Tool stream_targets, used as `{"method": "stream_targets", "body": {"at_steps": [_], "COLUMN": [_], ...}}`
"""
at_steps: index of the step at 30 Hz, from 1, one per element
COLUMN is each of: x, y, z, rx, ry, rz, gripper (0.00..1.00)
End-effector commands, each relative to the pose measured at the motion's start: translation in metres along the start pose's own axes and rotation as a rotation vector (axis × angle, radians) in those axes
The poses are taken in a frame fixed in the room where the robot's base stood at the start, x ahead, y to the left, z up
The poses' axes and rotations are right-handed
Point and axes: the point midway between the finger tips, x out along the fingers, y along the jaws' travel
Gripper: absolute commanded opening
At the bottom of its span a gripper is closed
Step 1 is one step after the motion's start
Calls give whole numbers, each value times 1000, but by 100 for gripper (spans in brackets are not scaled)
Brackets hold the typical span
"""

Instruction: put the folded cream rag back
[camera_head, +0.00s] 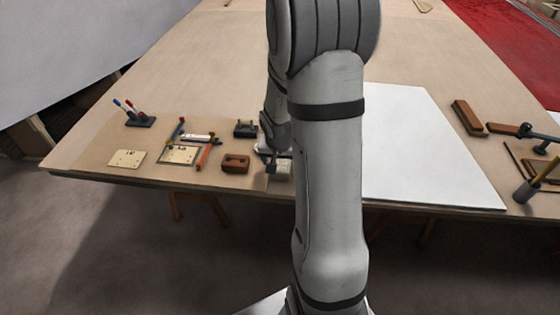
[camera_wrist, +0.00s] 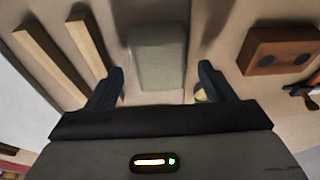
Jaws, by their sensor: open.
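A pale, rounded, folded-looking piece, which I take to be the folded cream rag (camera_wrist: 157,58), lies on the bench in the wrist view. It looks greyish-cream there. My gripper (camera_wrist: 162,74) is open, with one dark finger to each side of the rag's near end and a gap on both sides. I cannot tell how far above the bench the fingertips are. In the head view my gripper (camera_head: 268,160) is at the bench's near edge, partly hidden by my arm. A pale piece (camera_head: 281,172) shows just below it, probably the same rag.
A brown block with two dark round spots (camera_wrist: 283,50) is to the right, and wooden strips (camera_wrist: 46,62) are to the left. Pens in a holder (camera_head: 138,119), a pale plate (camera_head: 127,158) and small tools lie left on the bench. A white sheet (camera_head: 415,150) covers the right.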

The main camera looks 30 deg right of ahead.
Motion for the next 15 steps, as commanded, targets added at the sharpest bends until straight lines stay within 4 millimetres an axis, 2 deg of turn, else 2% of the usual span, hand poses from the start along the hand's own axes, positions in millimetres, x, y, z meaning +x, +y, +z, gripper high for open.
{"method": "stream_targets", "body": {"at_steps": [1,9,15], "x": [-12,-68,-98], "y": [0,0,-1], "z": [-2,-1,0], "rx": [-1,-2,-3], "ry": [5,5,3], "rz": [-2,-3,-2], "gripper": [76,76,76]}}
